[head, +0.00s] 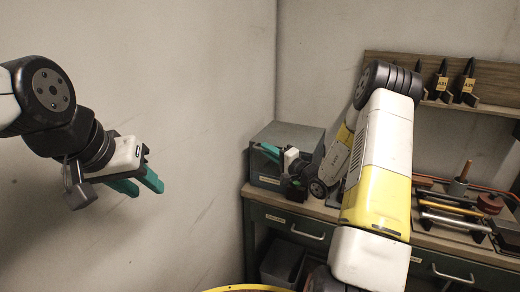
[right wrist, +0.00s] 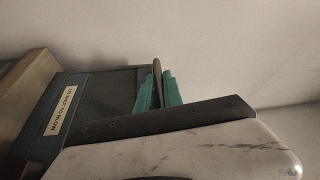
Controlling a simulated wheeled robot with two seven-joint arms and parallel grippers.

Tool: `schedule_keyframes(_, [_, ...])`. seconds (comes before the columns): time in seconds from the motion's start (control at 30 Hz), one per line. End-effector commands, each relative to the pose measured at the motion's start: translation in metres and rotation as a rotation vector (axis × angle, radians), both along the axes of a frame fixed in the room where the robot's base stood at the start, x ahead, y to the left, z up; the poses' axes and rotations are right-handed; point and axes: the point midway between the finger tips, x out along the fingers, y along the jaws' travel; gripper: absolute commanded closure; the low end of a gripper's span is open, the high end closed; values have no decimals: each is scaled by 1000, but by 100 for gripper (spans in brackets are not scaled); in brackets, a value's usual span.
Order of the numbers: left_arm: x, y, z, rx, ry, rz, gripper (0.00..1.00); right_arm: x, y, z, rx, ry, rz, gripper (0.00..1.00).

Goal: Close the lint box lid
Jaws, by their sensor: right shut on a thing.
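The lint box (head: 292,134) is a grey-green box at the back left of the workbench, against the wall corner. I cannot tell how far the lid is open. My left gripper (head: 147,191) is open and empty in front of the left wall.
The wooden workbench (head: 468,246) has drawers below. A rack of tools and rods (head: 455,208) lies on its right part. A shelf (head: 490,107) with dark cones is on the back wall. A grey bin (head: 283,263) stands below the bench.

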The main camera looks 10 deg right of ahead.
Motion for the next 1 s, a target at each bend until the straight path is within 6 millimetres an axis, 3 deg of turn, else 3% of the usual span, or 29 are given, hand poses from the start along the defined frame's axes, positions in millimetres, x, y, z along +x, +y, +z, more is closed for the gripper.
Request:
schedule_keyframes(0.03, [0,0,0,0,0,0,64,-1,1,-7,0,17,1,100])
schedule_keyframes(0.07, [0,0,0,0,0,0,64,-1,1,-7,0,18,1,85])
schedule_keyframes(0.1, [0,0,0,0,0,0,64,-2,1,-7,0,18,1,80])
schedule_keyframes(0.57, [0,0,0,0,0,0,64,-6,-4,-5,-2,12,-1,80])
schedule_keyframes(1.0, [0,0,0,0,0,0,64,-60,-39,-11,-1,15,-1,80])
